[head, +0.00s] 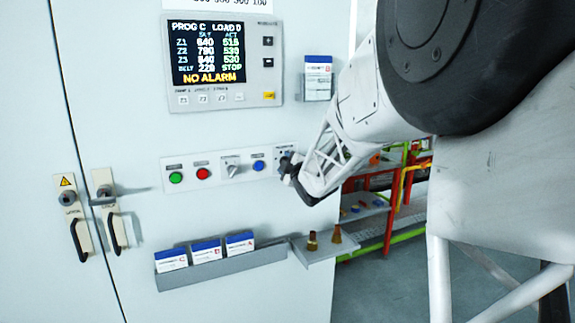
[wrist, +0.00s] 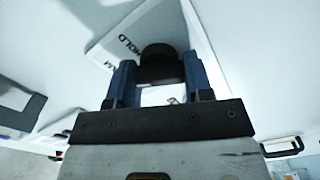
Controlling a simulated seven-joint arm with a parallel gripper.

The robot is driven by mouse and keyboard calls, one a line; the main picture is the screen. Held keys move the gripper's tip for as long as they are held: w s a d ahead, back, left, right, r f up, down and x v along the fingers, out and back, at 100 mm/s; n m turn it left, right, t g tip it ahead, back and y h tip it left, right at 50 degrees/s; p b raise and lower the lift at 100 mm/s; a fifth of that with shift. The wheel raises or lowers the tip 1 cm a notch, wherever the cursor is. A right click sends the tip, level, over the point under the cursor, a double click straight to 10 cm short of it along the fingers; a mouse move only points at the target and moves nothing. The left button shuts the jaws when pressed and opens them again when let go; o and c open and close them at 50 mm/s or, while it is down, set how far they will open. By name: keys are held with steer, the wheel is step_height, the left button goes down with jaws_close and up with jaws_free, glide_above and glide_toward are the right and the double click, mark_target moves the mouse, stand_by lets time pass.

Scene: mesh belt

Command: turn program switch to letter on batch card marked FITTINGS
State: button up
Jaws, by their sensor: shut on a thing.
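The program switch, a dark knob (wrist: 158,66), sits between my gripper's two blue fingers (wrist: 159,82) in the wrist view, which are shut on it. In the head view my gripper (head: 291,168) is at the right end of the button strip and mostly hides this knob. The plate around the knob carries the print HOLD; its pointer and letters cannot be read. The display (head: 208,52) reads PROG C, LOAD D and NO ALARM. Several batch cards with blue tops show: three in the lower rack (head: 222,270) and one card (head: 318,78) beside the display. Their names are too small to read.
Left of my gripper on the strip are a blue button (head: 259,165), a grey selector (head: 231,165), a red button (head: 203,173) and a green button (head: 176,177). A small shelf (head: 325,249) with two brass pieces juts out below my gripper. Door handles (head: 116,232) are at left.

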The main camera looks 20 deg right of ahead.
stand_by(0.3)
steer(key=o, duration=0.9)
steer(key=shift+s, duration=0.2)
steer(key=shift+s, duration=3.7)
